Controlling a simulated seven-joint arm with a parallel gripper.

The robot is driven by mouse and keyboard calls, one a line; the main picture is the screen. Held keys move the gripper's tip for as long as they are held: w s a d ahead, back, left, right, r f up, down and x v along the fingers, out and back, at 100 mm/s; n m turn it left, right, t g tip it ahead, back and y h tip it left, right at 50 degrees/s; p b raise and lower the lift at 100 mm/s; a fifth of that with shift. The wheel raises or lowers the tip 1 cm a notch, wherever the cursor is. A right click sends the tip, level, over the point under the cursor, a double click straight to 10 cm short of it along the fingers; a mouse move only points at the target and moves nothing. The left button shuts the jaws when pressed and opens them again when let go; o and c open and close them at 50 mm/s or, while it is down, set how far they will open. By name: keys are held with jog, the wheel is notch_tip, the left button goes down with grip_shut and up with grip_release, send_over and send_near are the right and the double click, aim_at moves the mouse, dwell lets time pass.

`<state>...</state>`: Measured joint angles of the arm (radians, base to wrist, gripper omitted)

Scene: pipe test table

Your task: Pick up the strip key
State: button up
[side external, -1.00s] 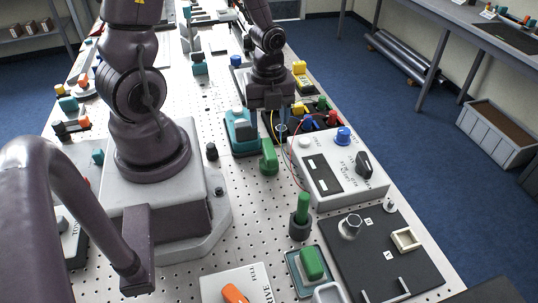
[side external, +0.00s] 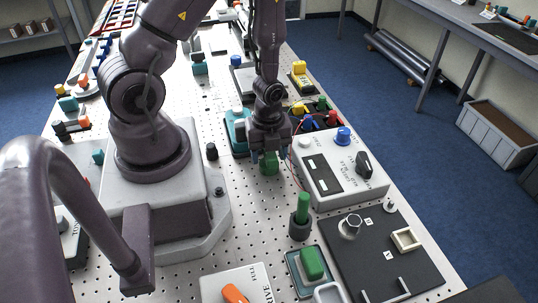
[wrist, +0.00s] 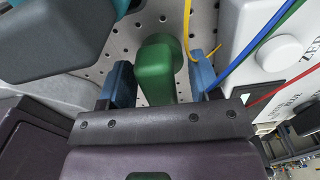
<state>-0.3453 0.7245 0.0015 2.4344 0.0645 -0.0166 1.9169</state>
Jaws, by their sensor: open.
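The green upright piece with a blocky top, which I take to be the strip key (side external: 268,165), stands on the perforated table. My gripper (side external: 269,155) is right over it, pointing down. In the wrist view the green piece (wrist: 155,72) is between the two blue fingertips of my gripper (wrist: 159,80). The jaws are open, with gaps showing on both sides of the piece. The lower part of the piece is partly hidden in the wrist view.
A teal block (side external: 237,130) with a grey top is close on the left. A white meter box (side external: 335,182) is close on the right, with thin wires (wrist: 255,48) near the fingers. A green peg in a dark holder (side external: 300,222) stands nearer the camera.

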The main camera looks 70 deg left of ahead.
jog(key=shift+f, duration=0.1)
jog(key=c, duration=1)
jog(key=shift+c, duration=0.2)
notch_tip(320, 180, up, 10)
jog(key=shift+r, duration=0.1)
